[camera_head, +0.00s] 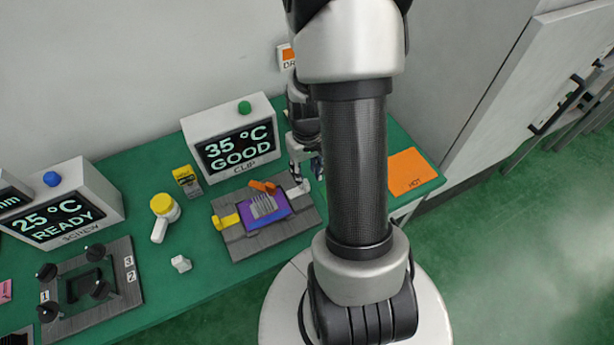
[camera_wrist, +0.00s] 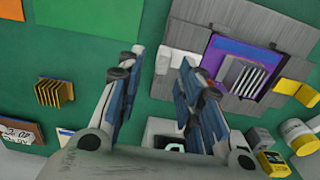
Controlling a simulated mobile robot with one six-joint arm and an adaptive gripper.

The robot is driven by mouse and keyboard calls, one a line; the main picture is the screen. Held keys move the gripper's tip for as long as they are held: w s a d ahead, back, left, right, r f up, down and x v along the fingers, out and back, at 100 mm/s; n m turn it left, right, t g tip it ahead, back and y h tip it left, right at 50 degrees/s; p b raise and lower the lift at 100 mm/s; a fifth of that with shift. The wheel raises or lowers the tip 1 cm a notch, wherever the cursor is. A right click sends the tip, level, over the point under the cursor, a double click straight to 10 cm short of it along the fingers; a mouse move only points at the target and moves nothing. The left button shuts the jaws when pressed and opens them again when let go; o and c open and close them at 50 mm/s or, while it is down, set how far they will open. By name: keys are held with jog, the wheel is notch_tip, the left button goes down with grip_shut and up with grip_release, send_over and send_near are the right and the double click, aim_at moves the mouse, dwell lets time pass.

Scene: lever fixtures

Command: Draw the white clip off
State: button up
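The white clip (camera_head: 298,189) sits at the right edge of the grey fixture plate (camera_head: 240,247), beside the purple board (camera_head: 274,215) with its finned grey heatsink (camera_head: 263,206). In the wrist view the white clip (camera_wrist: 172,56) shows to the left of the purple board, near the tip of the right-hand finger. My gripper (camera_wrist: 160,62) is open, its two fingers apart with nothing seen held between them. In the head view my gripper (camera_head: 304,170) is just behind the white clip, partly hidden by my arm. Whether a finger touches the clip cannot be told.
A yellow clip (camera_head: 227,222) is at the plate's left and an orange lever (camera_head: 262,186) behind the heatsink. The CLIP display (camera_head: 229,135) reads 35 °C GOOD. An orange HOT pad (camera_head: 408,171) lies at right. A yellow-topped item (camera_head: 163,207) and yellow box (camera_head: 186,178) stand left.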

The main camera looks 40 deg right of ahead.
aim_at(307, 181)
notch_tip(307, 181, up, 9)
dwell(0.8)
jog(key=a+r+n+t, duration=0.2)
jog(key=a+r, duration=0.9)
jog(key=s+a+r+n+t, duration=0.1)
jog(key=s+a+r+t, duration=0.1)
jog(key=s+a+r, duration=0.4)
jog(key=s+a, duration=0.2)
jog(key=a, duration=0.1)
jog(key=shift+s+n+t, duration=0.3)
jog(key=shift+s, duration=0.05)
